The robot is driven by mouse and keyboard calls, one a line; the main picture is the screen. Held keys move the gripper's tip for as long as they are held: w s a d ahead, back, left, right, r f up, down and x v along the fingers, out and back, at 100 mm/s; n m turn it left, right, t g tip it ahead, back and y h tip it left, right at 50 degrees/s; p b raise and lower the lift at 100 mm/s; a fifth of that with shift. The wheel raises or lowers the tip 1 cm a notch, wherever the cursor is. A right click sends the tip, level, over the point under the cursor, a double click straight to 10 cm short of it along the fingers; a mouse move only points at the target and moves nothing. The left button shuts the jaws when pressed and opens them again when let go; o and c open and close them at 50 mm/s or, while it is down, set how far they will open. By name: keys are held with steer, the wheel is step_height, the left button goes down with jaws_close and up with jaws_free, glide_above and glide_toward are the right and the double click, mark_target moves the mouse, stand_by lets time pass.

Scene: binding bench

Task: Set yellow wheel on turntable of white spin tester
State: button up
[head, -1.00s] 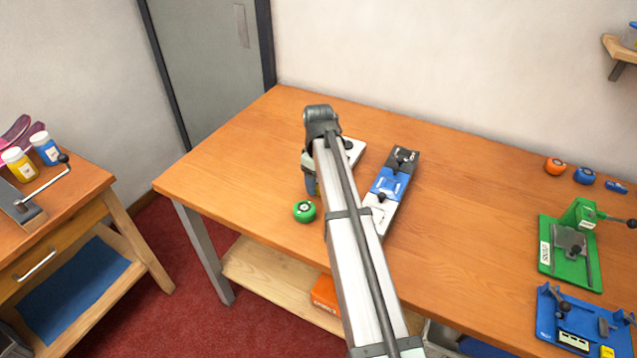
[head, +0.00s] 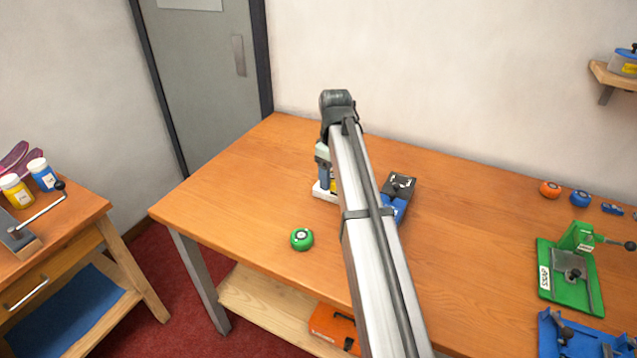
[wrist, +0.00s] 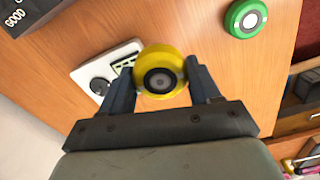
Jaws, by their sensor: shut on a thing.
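My gripper (wrist: 165,85) is shut on the yellow wheel (wrist: 176,63), with one finger on each side of it. In the head view a white corner of the tester (head: 320,193) shows under my gripper; my arm covers the rest.
A green wheel (head: 301,239) stands on the wooden bench (head: 235,190) near its front edge. A blue and dark device (head: 398,190) is right of the arm. A green press (head: 570,275) and small orange and blue items (head: 580,197) are farther right.

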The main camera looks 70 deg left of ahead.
steer(key=w+a+r, duration=0.2)
steer(key=w+a, duration=0.6)
steer(key=a, duration=0.4)
steer(key=shift+a, duration=0.3)
steer(key=shift+w, duration=0.1)
steer(key=shift+f, duration=2.95)
steer(key=shift+f, duration=1.05)
steer(key=o, duration=1.4)
steer(key=shift+c, duration=0.2)
steer(key=shift+r, duration=0.1)
